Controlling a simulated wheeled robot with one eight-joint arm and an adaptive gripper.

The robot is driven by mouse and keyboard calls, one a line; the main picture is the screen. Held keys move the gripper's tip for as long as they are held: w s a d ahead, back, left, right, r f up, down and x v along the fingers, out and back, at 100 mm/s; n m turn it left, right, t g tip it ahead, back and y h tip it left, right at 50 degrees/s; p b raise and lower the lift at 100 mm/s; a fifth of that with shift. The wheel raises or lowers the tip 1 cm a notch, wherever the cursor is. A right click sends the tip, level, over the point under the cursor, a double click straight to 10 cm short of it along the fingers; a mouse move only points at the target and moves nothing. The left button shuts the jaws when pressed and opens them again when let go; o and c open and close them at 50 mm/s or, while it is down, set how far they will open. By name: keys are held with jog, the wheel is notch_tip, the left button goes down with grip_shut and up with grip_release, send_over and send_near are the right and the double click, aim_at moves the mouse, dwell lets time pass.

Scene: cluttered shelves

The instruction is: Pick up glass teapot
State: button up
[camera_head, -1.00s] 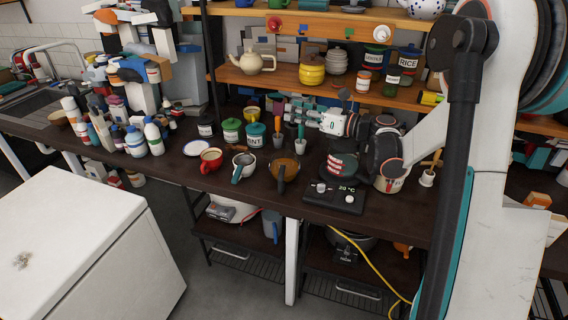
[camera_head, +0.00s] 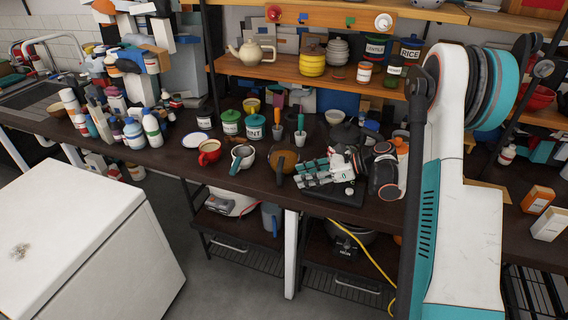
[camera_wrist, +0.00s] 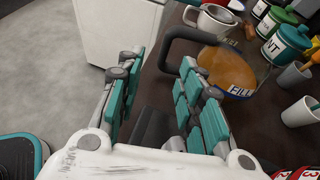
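The glass teapot (camera_head: 284,162) has an amber round body and a black handle. It stands upright on the dark counter in the head view. In the wrist view its amber body (camera_wrist: 228,68) carries a "FILL" marking, and its black handle (camera_wrist: 183,42) points toward my gripper. My gripper (camera_head: 300,176) is low over the counter, just right of the teapot. In the wrist view my gripper (camera_wrist: 158,66) is open, with two teal-padded fingers apart and nothing held between them. The handle lies just beyond the fingertips; whether anything touches is unclear.
A black scale (camera_head: 346,192) lies beneath my gripper. Lidded canisters (camera_head: 254,127) and utensil cups stand behind. A cream teapot (camera_head: 252,54) sits on the shelf.

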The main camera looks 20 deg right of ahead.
aim_at(284, 159)
jog(key=shift+w+b+x, duration=0.1)
jog(key=shift+b+x, duration=0.5)
jog(key=shift+x, duration=0.95)
jog(key=shift+w+b+x, duration=0.15)
jog(key=shift+b+x, duration=0.45)
jog(key=shift+x, duration=1)
jog(key=shift+d, duration=0.15)
grip_shut()
